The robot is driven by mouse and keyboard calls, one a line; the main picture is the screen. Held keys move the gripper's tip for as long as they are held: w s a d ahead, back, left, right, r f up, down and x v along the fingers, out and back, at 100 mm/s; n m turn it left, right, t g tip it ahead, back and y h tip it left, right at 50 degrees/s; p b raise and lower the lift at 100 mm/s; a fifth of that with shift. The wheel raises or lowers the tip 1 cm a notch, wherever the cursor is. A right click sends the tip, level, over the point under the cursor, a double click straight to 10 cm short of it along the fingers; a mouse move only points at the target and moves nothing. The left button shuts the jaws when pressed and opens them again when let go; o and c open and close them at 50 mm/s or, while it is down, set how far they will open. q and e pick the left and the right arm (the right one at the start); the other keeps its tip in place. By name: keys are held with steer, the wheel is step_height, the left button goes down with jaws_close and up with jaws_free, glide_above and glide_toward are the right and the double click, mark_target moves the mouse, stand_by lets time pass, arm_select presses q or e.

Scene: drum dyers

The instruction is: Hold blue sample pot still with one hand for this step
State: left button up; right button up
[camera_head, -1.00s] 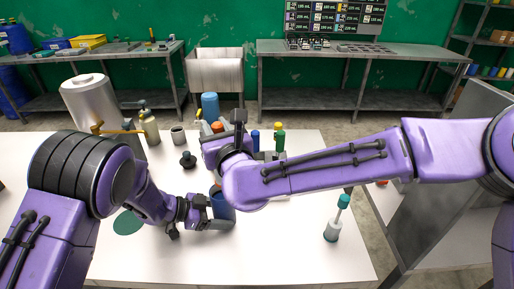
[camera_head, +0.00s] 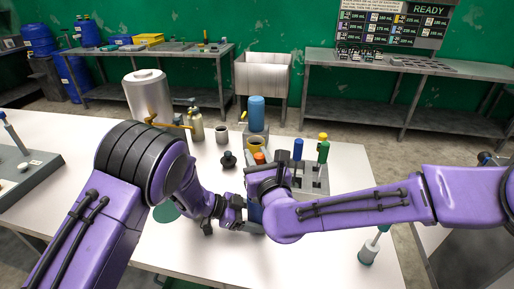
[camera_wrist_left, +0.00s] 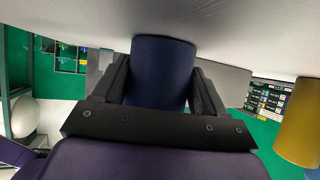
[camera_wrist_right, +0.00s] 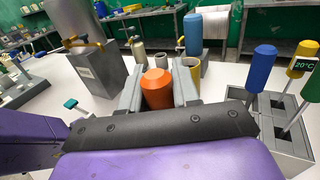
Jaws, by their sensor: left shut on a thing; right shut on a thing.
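The blue sample pot (camera_head: 254,213) stands upright on the white table, partly hidden by my right arm. My left gripper (camera_head: 237,211) is shut on its sides; in the left wrist view the pot (camera_wrist_left: 162,75) sits between both fingers. My right gripper (camera_head: 262,180) is above and close to the pot. It is shut on an orange, round-topped piece (camera_wrist_right: 157,88), whose tip also shows in the head view (camera_head: 259,157). The lower part of this piece is hidden, so I cannot tell whether it touches the pot.
Behind stand a yellow pot (camera_wrist_right: 192,70) and a blue bottle (camera_head: 257,114). A grey rack (camera_head: 316,180) with blue, yellow and green-handled tools is at right.

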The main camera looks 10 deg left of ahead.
steer(key=shift+f, duration=4.15)
steer(key=shift+o, duration=0.6)
jaws_close()
steer(key=shift+r, duration=2.25)
steer(key=shift+f, duration=2.25)
